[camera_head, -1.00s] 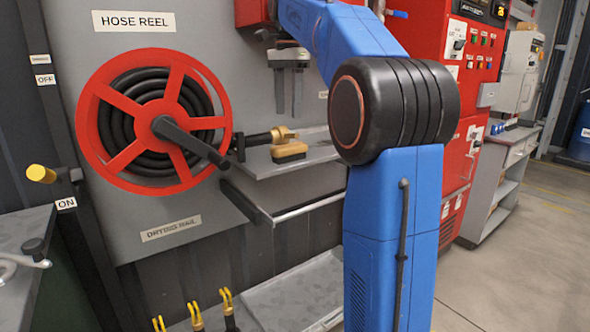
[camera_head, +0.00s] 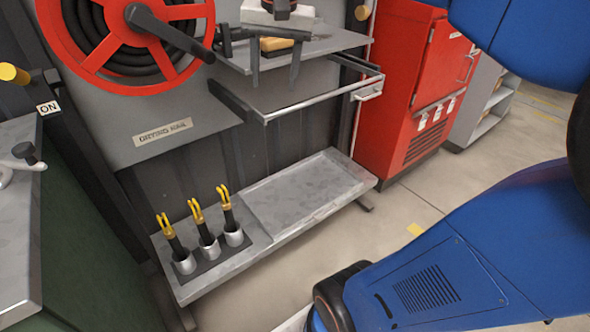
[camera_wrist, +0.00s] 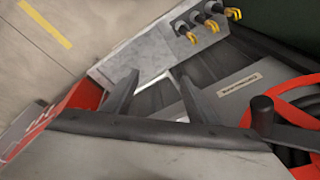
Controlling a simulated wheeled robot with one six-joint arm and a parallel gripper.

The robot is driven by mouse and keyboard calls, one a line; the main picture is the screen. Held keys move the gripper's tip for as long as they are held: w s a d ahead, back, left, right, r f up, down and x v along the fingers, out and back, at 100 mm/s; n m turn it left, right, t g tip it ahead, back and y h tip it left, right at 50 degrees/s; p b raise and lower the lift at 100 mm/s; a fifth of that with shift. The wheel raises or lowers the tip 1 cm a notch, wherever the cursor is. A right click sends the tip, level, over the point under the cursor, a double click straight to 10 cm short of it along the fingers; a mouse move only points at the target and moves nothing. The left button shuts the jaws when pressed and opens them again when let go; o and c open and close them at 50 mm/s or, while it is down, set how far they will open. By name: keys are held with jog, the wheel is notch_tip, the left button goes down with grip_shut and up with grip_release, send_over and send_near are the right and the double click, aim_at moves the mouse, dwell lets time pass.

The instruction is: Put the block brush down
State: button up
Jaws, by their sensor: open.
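The block brush, a tan block (camera_head: 277,44), rests on the grey wall shelf (camera_head: 318,46) in the head view, partly hidden behind my gripper. My gripper (camera_head: 274,82) is in front of the shelf, with two dark fingers pointing down. They are apart, with nothing between them. In the wrist view the fingers of my gripper (camera_wrist: 157,75) are also spread and empty. The brush does not show in the wrist view.
A drying rail (camera_head: 325,98) juts out below the shelf. A low metal tray (camera_head: 310,190) with several yellow-tipped fittings (camera_head: 228,212) stands beneath. The red hose reel (camera_head: 118,50) is at the left, a red cabinet (camera_head: 405,90) at the right.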

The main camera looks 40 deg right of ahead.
aim_at(279, 40)
jog(key=s+a+f+n+t, duration=0.1)
jog(key=s+a+f+n, duration=0.1)
jog(key=s+f+n, duration=0.2)
jog(key=s+a+f+n+t, duration=0.1)
jog(key=s+a+f+n, duration=0.1)
jog(key=s+f, duration=0.8)
notch_tip(279, 40, down, 6)
jog(key=shift+s+a+f+n, duration=0.1)
jog(key=shift+s+a+n, duration=0.2)
jog(key=shift+n, duration=0.6)
jog(key=shift+o, duration=0.4)
jog(key=shift+w, duration=0.1)
